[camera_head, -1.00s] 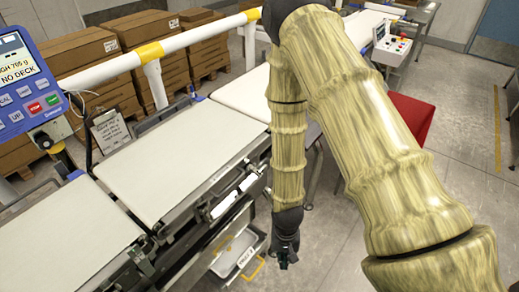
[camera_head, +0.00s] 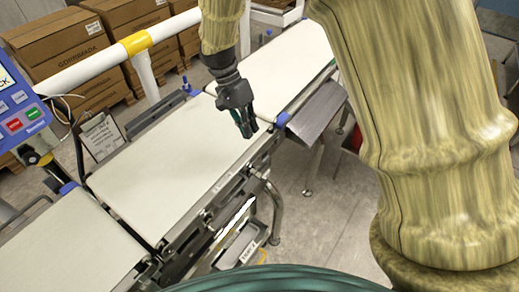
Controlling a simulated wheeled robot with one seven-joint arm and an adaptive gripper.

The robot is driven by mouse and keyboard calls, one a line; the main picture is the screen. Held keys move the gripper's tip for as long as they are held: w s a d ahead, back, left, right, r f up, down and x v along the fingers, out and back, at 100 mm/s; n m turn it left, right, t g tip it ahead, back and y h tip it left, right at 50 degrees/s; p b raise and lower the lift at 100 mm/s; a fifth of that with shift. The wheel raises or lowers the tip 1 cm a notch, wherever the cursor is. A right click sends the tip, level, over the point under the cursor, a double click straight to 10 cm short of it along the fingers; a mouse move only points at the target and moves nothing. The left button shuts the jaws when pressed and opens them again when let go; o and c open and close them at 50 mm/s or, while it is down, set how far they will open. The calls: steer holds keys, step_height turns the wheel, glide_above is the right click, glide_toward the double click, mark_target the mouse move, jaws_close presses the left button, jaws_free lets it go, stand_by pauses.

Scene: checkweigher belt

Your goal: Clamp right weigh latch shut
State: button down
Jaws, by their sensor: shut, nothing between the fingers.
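My gripper (camera_head: 246,130) points down over the right front part of the middle pale belt deck (camera_head: 165,175). Its dark fingers are together and hold nothing. The gap between the fingertips and the deck is hard to judge. Dark metal fittings (camera_head: 262,168) run along the deck's front edge, just below and right of the fingers in the picture. I cannot make out the right weigh latch among them, nor whether it is open or shut. A blue-and-white control panel (camera_head: 22,108) stands at the left, cut by the picture edge.
A white rail with a yellow band (camera_head: 138,43) runs behind the belts, with cartons (camera_head: 60,45) beyond. A clipboard (camera_head: 102,136) hangs behind the deck. Another belt (camera_head: 290,65) continues at upper right. A grey sloping plate (camera_head: 317,112) juts out at the right.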

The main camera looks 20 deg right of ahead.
mark_target(268, 170)
steer(key=p+x, duration=0.3)
steer(key=x, duration=0.9)
steer(key=shift+s+d+r, duration=0.15)
steer(key=shift+p+x, duration=0.4)
steer(key=shift+x, duration=0.35)
